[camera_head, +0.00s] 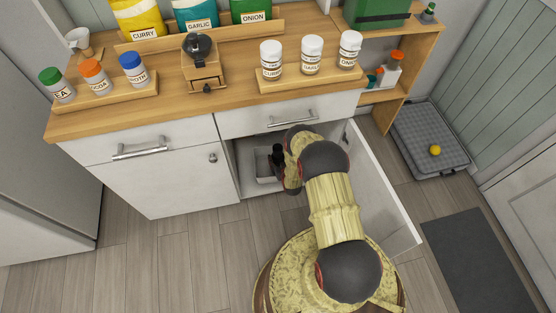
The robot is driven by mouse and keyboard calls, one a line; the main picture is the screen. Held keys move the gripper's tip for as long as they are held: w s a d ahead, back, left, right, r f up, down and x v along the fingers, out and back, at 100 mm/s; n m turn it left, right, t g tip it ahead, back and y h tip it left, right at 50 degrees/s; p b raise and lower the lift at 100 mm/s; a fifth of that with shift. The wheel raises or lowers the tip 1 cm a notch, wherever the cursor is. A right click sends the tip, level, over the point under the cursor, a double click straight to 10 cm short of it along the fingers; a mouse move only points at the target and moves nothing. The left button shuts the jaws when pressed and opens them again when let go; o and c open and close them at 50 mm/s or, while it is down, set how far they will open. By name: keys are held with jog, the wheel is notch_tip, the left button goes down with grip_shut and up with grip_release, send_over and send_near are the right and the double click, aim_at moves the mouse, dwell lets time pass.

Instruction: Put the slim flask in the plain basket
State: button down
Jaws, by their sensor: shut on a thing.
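My gripper (277,157) is small and dark in this view, at the mouth of the open lower cupboard. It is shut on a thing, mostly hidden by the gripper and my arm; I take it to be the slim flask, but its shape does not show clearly. A pale, open-topped container (261,167), which looks like the plain basket, stands inside the cupboard. My gripper is over or beside its right part; whether they touch cannot be told.
The open cupboard door (385,200) stands out to the right of my arm. The wooden counter (150,112) above holds spice jars, a grinder (203,65) and bags. The floor at left is clear.

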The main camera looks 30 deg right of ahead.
jog(key=shift+f, duration=0.1)
jog(key=c, duration=0.9)
grip_release()
jog(key=shift+o, duration=0.4)
jog(key=shift+s, duration=0.1)
jog(key=p+v, duration=0.4)
jog(key=v, duration=0.8)
jog(key=shift+p, duration=0.35)
